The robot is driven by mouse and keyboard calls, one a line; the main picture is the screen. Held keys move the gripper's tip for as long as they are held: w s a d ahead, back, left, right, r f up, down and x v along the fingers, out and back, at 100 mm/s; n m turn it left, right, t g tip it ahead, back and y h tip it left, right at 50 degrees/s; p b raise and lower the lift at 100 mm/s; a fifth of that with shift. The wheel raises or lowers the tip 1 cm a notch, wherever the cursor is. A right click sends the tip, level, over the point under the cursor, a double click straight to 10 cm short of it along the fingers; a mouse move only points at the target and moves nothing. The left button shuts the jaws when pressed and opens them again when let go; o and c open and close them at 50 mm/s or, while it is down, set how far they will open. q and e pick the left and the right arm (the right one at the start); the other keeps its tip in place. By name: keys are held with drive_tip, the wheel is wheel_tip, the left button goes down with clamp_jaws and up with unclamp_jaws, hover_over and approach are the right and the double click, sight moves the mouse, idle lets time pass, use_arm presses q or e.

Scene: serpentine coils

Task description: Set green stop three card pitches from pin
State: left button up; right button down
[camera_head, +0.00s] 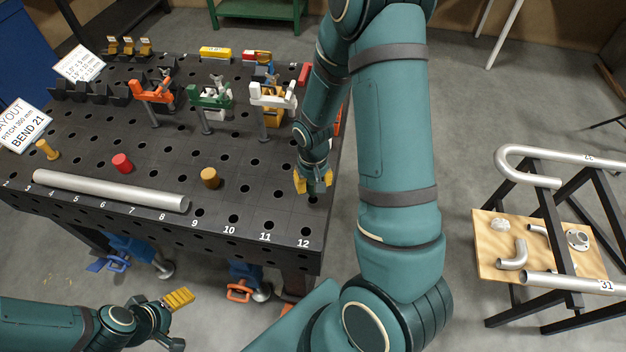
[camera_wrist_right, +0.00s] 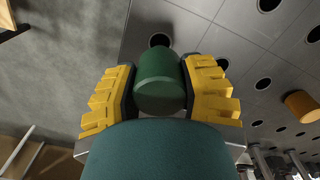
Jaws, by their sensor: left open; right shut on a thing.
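My right gripper (camera_head: 313,182) is at the table's right end, above the printed 12. In the wrist view, its yellow jaws (camera_wrist_right: 160,92) are shut on the green stop (camera_wrist_right: 158,78), a short cylinder; a table hole shows just beyond it. I cannot tell whether the stop touches the table. In the head view the jaws hide most of it. A yellow pin (camera_head: 46,150) stands at the table's left. The card (camera_head: 25,125) reads LAYOUT, BEND 21 and a pitch that looks like 300 mm. My left gripper (camera_head: 176,318) is open and empty, off the table's front.
The black perforated table (camera_head: 260,195) has numbers along its front edge. A grey tube (camera_head: 110,191) lies near that edge. A red stop (camera_head: 122,163) and an orange-brown stop (camera_head: 209,178) stand behind it. Orange, green and white clamps (camera_head: 272,97) stand farther back. A pipe rack (camera_head: 540,250) is right.

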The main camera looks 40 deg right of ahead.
sight(313, 194)
drive_tip(key=shift+f, duration=0.35)
drive_tip(key=shift+f+b, duration=0.25)
drive_tip(key=shift+b, duration=0.15)
idle(0.3)
drive_tip(key=shift+f+b, duration=1.1)
drive_tip(key=shift+f, duration=0.15)
drive_tip(key=shift+f+b, duration=0.65)
drive_tip(key=shift+f, duration=0.15)
drive_tip(key=shift+f, duration=0.1)
drive_tip(key=shift+c, duration=2.1)
unclamp_jaws()
wheel_tip(313, 194, up, 12)
drive_tip(key=shift+r, duration=0.1)
